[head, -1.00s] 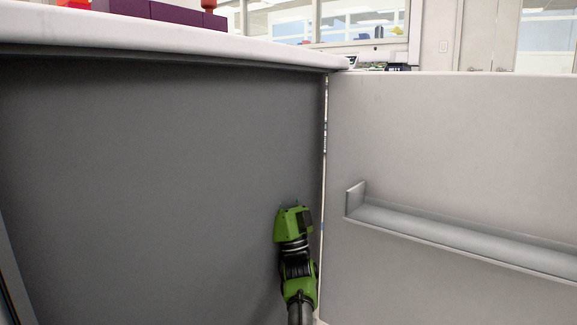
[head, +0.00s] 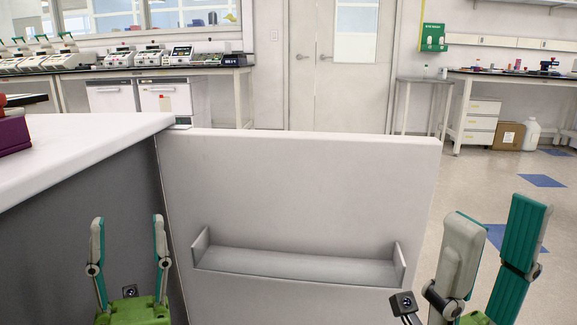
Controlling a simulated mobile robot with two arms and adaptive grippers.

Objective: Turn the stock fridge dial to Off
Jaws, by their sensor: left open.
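No dial shows in the head view. A white open door (head: 300,170) with a shelf (head: 290,262) on its inner face stands upright beside a grey cabinet with a white top (head: 90,135). I cannot tell whether this is the stock fridge. My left gripper (head: 128,222) is open and empty, upright in front of the cabinet's grey side at lower left. My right gripper (head: 496,215) is at lower right, right of the door, its two fingers apart with nothing seen between them.
Two white under-bench units (head: 112,98) stand below the far bench with several thermal cyclers (head: 180,56). A purple block (head: 12,135) sits on the cabinet top. A side bench (head: 510,76) stands at right. Open floor (head: 490,178) lies right of the door.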

